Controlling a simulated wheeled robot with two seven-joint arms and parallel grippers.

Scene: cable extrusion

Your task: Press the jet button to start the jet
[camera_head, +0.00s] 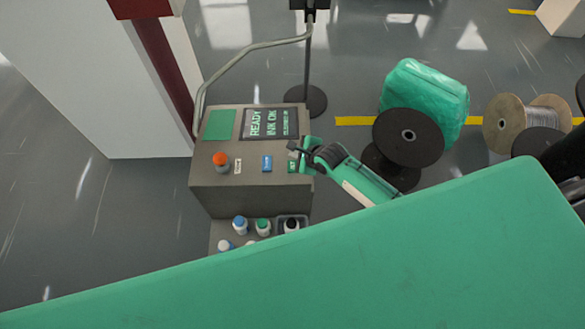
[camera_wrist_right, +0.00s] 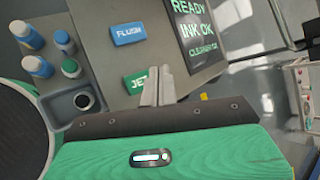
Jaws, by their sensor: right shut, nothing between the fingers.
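The green jet button (camera_wrist_right: 134,81), marked JET, is on the top panel of a grey-brown printer box (camera_head: 240,195). It also shows in the head view (camera_head: 292,167), at the right of the panel's lower row. My right gripper (camera_wrist_right: 160,88) is shut and empty, with its fingertips just beside the button's right edge in the wrist view. I cannot tell whether they touch it. In the head view my right gripper (camera_head: 296,148) is over the panel's right edge. The screen (camera_head: 270,123) reads READY and INK OK. My left gripper is not in view.
A blue FLUSH button (camera_wrist_right: 128,35) is close to the jet button. An orange-red knob (camera_head: 220,158) sits at the panel's left. Several small bottles (camera_head: 240,224) stand in front of the box. Cable spools (camera_head: 408,137) and a green wrapped bundle (camera_head: 425,95) are to the right.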

